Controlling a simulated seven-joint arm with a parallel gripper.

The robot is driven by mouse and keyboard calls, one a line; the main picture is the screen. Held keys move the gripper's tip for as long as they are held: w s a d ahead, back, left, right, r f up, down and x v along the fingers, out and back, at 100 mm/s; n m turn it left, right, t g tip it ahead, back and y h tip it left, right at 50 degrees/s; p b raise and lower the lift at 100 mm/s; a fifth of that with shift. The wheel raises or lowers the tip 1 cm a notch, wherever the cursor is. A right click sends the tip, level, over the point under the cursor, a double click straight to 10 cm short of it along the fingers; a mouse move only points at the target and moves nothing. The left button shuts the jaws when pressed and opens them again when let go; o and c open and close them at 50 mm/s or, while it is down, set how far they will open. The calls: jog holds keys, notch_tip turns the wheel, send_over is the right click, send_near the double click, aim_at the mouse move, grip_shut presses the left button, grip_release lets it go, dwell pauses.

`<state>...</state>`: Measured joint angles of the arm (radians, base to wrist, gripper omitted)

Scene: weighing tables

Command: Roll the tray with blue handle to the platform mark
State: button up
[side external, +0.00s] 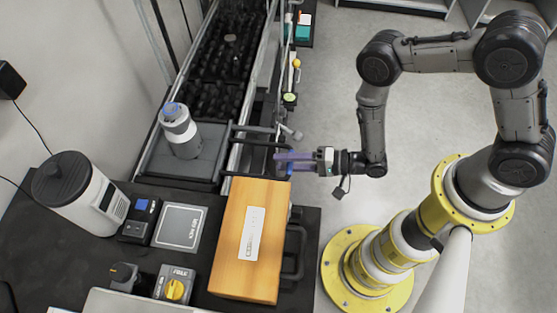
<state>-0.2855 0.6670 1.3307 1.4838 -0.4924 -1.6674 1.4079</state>
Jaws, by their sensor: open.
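Dark handle bars (245,128) reach from the tray's right side across the rail. My gripper (281,161) is open at the right end of these bars. Its fingers look bluish, and I cannot tell whether a blue handle is between them or touching them.
A wooden box (237,272) with a white label stands on the table, below my gripper in the picture. A white and black canister (97,208), a small display unit (139,222) and a yellow-knobbed box (174,287) stand left of it. Open floor (335,90) lies right of the conveyor.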

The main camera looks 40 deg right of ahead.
jog(key=shift+x, duration=1.1)
grip_shut()
dwell(0.7)
